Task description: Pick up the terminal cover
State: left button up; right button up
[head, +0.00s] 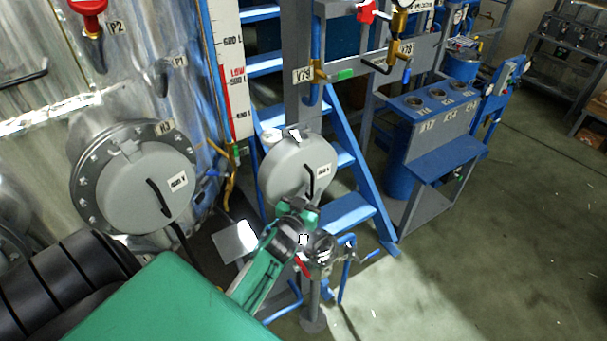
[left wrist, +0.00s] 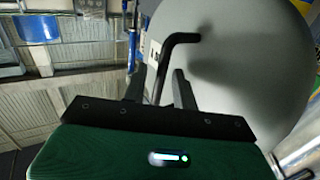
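A round grey cover (head: 292,163) with a bent black handle and a small white label stands in front of the blue steps in the head view. I take it for the terminal cover; its label is too small to read. It fills the right of the left wrist view (left wrist: 245,75). My left gripper (head: 306,204) is at the lower end of the handle. In the left wrist view its two fingers (left wrist: 161,82) stand apart on either side of the black handle (left wrist: 166,62), with gaps visible. My right gripper is not in view.
A similar grey round cover (head: 138,188) with a black handle is on the bolted tank flange at left. Blue steps (head: 345,160) and a grey post (head: 313,290) stand close to my left gripper. Open floor (head: 480,260) lies to the right.

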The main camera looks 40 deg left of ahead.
pick_arm(q)
jog(key=shift+w+a, duration=0.15)
jog(key=shift+w, duration=0.55)
jog(key=shift+c, duration=0.5)
grip_shut()
jog(key=shift+r, duration=0.1)
